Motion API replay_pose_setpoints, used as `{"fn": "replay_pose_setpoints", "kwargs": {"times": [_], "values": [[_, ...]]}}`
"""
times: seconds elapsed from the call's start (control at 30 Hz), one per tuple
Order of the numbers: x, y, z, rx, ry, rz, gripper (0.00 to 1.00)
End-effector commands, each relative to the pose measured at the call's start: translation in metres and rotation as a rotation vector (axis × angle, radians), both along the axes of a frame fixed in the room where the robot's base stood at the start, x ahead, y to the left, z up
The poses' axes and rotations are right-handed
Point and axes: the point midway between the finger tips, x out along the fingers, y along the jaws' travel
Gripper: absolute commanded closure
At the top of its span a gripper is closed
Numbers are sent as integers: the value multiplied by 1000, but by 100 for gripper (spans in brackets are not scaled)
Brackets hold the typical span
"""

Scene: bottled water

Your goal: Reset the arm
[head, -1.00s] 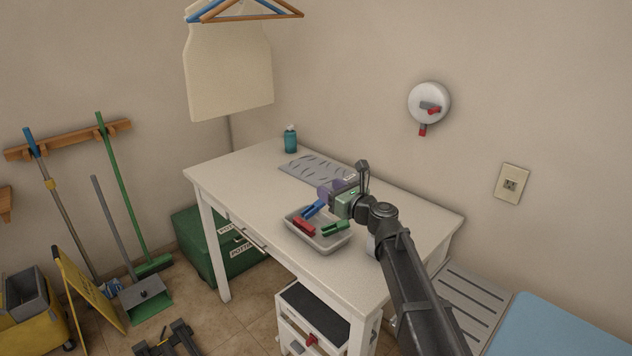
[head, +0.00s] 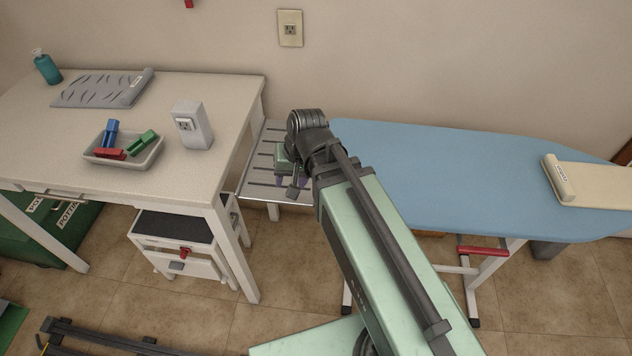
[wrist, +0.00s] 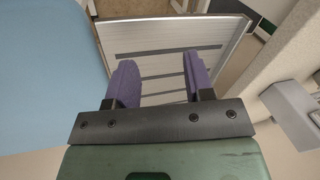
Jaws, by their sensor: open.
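My gripper (wrist: 158,82) shows in the wrist view with its two purple fingers spread apart and nothing between them. It points down over a slatted metal shelf (wrist: 165,35). In the head view my gripper (head: 293,185) hangs over the same slatted shelf (head: 262,160), between the white table (head: 215,95) and the blue ironing board (head: 440,165). My arm partly hides the gripper there.

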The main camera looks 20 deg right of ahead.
Motion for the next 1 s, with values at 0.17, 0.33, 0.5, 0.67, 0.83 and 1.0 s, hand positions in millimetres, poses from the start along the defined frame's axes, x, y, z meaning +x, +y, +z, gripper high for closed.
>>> {"fn": "replay_pose_setpoints", "kwargs": {"times": [0.17,0.33,0.5,0.67,0.83,1.0], "values": [[-44,-59,-5,-225,87,172,52],[-43,-60,-5,-234,91,183,52],[-43,-60,20,-233,90,181,52],[-43,-60,66,-234,89,181,52],[-43,-60,58,-233,89,181,52],[-43,-60,57,-233,88,181,52]]}}
